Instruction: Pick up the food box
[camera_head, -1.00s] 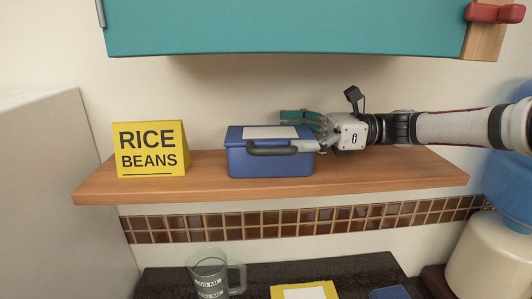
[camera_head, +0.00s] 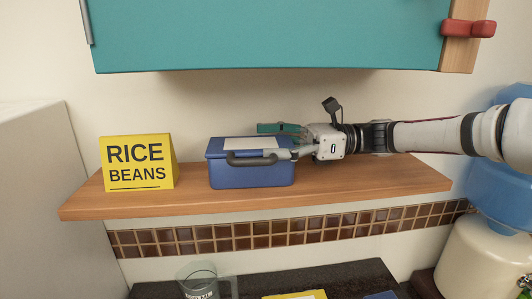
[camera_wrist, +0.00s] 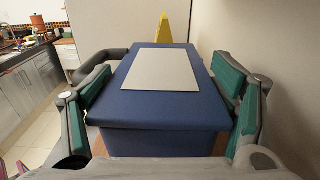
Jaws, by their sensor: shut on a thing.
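The food box, a blue box (camera_head: 235,174) with a pale label on its lid and a dark handle on its front side, is at the middle of the wooden shelf (camera_head: 340,196). My gripper (camera_head: 278,140) reaches it from the right and is shut on its right end. In the wrist view, the green-padded fingers of my gripper (camera_wrist: 163,85) lie on either side of the blue box (camera_wrist: 150,110). Its handle is beyond the left finger. The box looks level; I cannot tell whether its base touches the shelf.
A yellow "RICE BEANS" box (camera_head: 137,164) stands on the shelf to the left. A teal cabinet (camera_head: 260,35) hangs above. Below are a clear measuring cup (camera_head: 198,280) and a dark counter. The shelf's right part is bare under my arm.

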